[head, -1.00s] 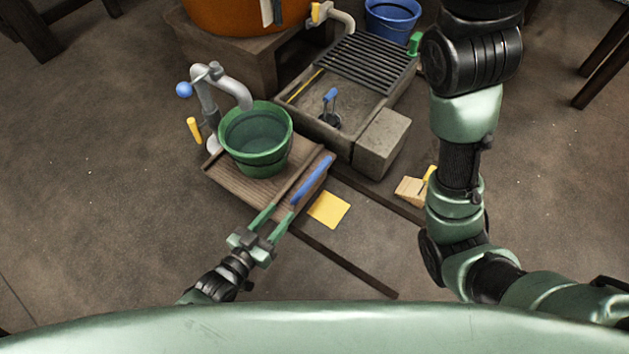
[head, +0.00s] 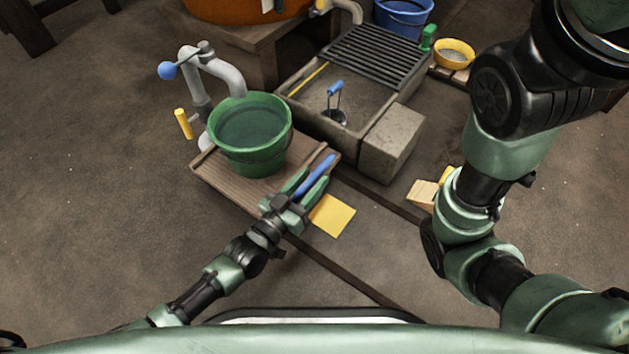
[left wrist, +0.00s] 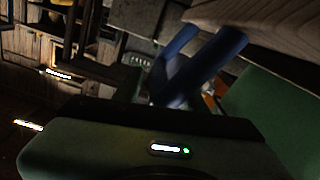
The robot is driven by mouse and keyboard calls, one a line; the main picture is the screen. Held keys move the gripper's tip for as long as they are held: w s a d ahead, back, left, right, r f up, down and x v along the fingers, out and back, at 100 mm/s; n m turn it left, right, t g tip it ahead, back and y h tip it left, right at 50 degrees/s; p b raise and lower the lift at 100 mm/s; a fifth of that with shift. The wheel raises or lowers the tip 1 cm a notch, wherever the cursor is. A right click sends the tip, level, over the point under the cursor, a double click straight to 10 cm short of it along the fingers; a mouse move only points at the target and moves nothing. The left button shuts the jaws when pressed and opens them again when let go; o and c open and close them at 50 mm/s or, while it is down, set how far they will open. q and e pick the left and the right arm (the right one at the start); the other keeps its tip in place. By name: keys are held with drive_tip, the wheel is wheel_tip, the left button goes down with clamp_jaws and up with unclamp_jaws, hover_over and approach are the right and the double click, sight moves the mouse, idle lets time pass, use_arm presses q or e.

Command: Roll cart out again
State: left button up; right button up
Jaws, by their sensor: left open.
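The cart (head: 226,187) is a low wooden platform beside the stone trough, with a blue bar handle (head: 318,174) along its near right edge. A green bucket (head: 252,163) of dark liquid stands upright on it, under a grey spout. My left gripper (head: 309,180) is open, with its green fingers on either side of the blue handle; I cannot tell whether they touch it. The left wrist view shows the blue handle (left wrist: 205,68) close up and a wooden edge (left wrist: 265,14) above it. My right arm crosses the right side, its gripper outside the picture.
Dark rails (head: 345,272) run along the floor toward me. A yellow sheet (head: 332,216) lies beside them. The stone trough (head: 300,118) with a grate and a stone block (head: 390,143) stands behind. A grey pipe (head: 222,75) bends over the bucket. The left floor is clear.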

use_arm(q)
drive_tip(key=shift+x, duration=0.9)
clamp_jaws()
drive_tip(key=shift+a, duration=0.1)
idle(0.8)
